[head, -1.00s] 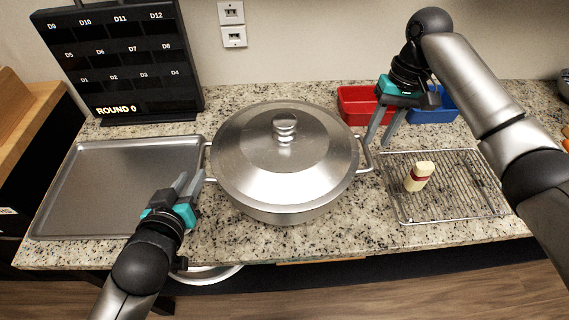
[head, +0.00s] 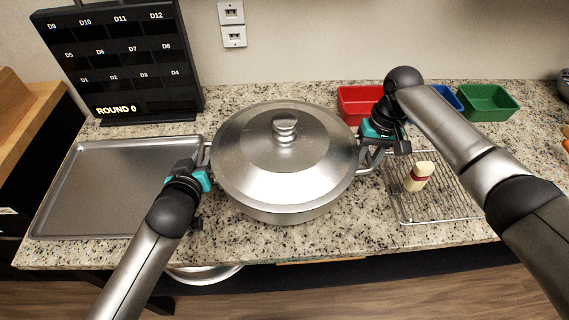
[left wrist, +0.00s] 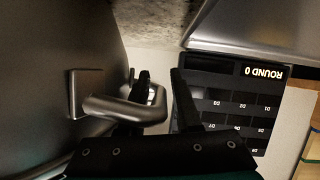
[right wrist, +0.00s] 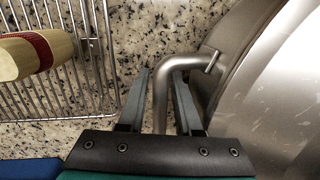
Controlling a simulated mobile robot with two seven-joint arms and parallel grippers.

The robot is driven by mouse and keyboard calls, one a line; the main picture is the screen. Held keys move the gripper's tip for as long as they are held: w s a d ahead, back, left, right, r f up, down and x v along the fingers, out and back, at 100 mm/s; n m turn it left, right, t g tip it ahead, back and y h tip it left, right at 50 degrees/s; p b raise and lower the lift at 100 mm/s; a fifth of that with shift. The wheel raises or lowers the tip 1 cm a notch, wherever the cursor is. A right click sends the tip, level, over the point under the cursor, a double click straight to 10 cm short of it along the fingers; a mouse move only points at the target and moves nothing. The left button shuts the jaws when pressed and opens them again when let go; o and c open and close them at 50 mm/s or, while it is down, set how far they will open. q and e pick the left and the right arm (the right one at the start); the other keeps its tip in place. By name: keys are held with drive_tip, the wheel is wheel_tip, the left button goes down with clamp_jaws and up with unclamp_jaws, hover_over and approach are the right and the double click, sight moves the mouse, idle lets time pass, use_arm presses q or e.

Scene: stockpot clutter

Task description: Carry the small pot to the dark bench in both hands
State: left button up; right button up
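The wide steel pot (head: 290,208) stands upright on the speckled counter with its domed lid (head: 270,160) on. It has a bar handle on each side. My left gripper (head: 203,165) is at the left handle. In the left wrist view the open fingers (left wrist: 163,90) stand on either side of the handle bar (left wrist: 125,108). My right gripper (head: 370,158) is at the right handle. In the right wrist view the open fingers (right wrist: 160,100) straddle the handle (right wrist: 162,88), with gaps showing. I cannot make out which surface is the dark bench.
A metal tray (head: 100,190) lies left of the pot. A wire rack (head: 440,205) with a cream bottle (head: 418,176) lies to the right. Red (head: 358,103), blue (head: 447,97) and green (head: 488,103) bins stand behind. A black board (head: 120,65) stands at the back left.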

use_arm(q)
drive_tip(key=shift+c, duration=0.3)
use_arm(e)
drive_tip(key=shift+c, duration=0.2)
use_arm(q)
clamp_jaws()
use_arm(e)
clamp_jaws()
idle(0.5)
use_arm(q)
drive_tip(key=shift+w+r, duration=0.1)
drive_tip(key=shift+r, duration=0.15)
use_arm(e)
drive_tip(key=shift+w+r, duration=0.2)
